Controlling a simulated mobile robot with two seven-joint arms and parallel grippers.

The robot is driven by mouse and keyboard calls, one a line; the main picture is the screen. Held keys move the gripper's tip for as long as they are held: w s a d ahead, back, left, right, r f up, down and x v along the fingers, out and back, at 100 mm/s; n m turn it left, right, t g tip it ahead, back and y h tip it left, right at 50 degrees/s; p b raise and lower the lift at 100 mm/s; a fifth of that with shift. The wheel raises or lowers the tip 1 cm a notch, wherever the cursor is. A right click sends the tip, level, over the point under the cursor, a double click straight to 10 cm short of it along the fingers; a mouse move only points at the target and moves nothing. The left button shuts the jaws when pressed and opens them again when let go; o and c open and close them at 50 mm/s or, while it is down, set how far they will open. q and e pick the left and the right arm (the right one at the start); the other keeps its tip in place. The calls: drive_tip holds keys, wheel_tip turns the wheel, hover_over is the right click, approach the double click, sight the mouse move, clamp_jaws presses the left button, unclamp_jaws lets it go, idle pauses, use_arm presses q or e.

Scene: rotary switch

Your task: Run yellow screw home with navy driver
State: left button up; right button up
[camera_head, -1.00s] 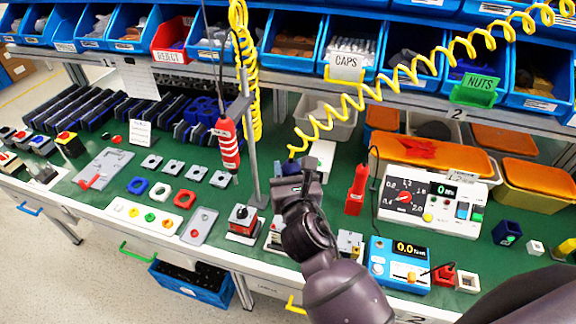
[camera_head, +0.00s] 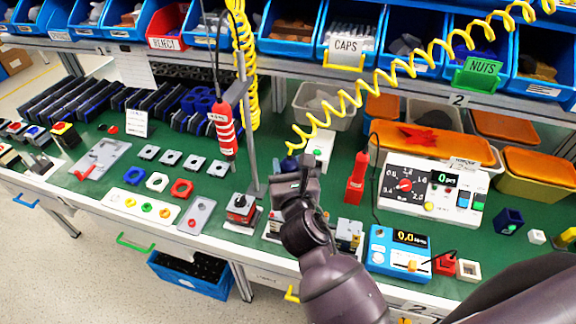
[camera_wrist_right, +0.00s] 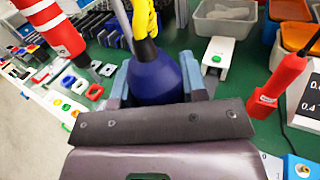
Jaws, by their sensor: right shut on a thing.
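My right gripper (camera_head: 296,172) is over the middle of the green bench. In the right wrist view, the gripper (camera_wrist_right: 160,85) is shut on the navy driver (camera_wrist_right: 158,78), whose rounded navy body sits between the two fingers. A yellow coiled cord rises from the driver's top. In the head view only a small navy part of the driver (camera_head: 290,163) shows above the gripper; its tip is hidden. I cannot make out the yellow screw in either view. My left gripper is not in view.
A red-and-white striped driver (camera_head: 224,128) hangs left of my gripper beside a grey post (camera_head: 250,150). A red upright tool (camera_head: 356,178), a white dial unit (camera_head: 432,190) and a blue meter (camera_head: 398,252) stand to the right. Small switch assemblies (camera_head: 241,213) stand near the front edge.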

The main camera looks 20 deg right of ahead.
drive_tip(key=shift+f+b, duration=0.45)
drive_tip(key=shift+f, duration=0.2)
clamp_jaws()
drive_tip(key=shift+f, duration=0.35)
idle(2.9)
